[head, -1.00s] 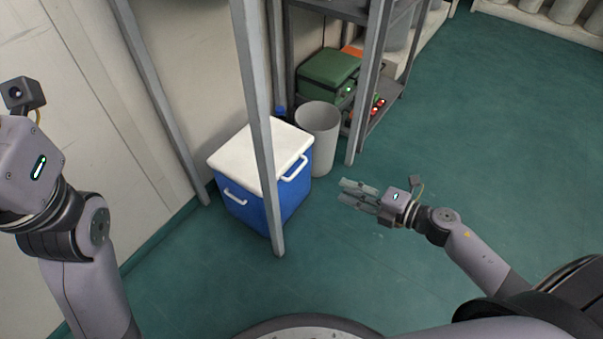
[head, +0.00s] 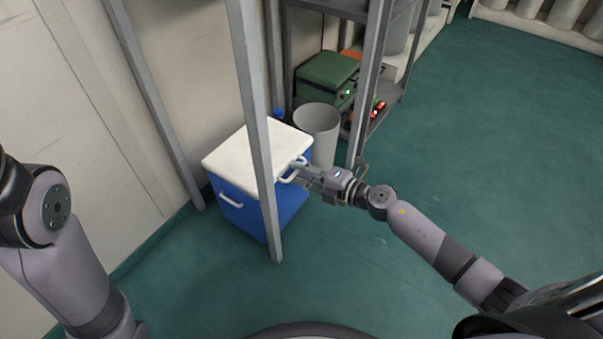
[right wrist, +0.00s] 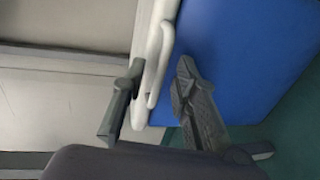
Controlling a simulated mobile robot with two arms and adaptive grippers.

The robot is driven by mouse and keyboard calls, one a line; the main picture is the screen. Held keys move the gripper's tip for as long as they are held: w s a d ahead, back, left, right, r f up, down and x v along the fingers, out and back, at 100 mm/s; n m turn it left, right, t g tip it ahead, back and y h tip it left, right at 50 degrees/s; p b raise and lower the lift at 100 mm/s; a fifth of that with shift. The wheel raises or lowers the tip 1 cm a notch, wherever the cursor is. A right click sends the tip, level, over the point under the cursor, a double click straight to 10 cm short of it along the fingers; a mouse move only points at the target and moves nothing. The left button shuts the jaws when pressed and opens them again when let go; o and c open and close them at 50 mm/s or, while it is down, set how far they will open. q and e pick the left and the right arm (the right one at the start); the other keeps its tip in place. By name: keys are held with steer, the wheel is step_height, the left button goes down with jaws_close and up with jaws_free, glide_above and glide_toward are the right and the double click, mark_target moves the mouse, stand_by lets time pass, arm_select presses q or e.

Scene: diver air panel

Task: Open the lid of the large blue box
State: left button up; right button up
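The large blue box (head: 290,204) stands on the floor with its white lid (head: 230,158) shut. A white handle (head: 228,200) shows on its front face and another white handle (right wrist: 155,75) on its right side. My right gripper (head: 298,171) is at the right-side handle, just below the lid's edge. In the right wrist view, my right gripper (right wrist: 158,82) has its fingers apart, one on each side of the handle. Contact cannot be told. The blue side (right wrist: 225,55) fills the area beyond one finger. My left gripper is out of view; only my left arm shows.
A grey upright post (head: 257,120) stands in front of the box and hides part of it. A grey bin (head: 317,128) stands right behind the box. A shelf rack holds a green case (head: 326,80). The floor (head: 470,130) at the right is clear.

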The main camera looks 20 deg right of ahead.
steer(key=shift+c, duration=0.2)
jaws_close()
stand_by(0.6)
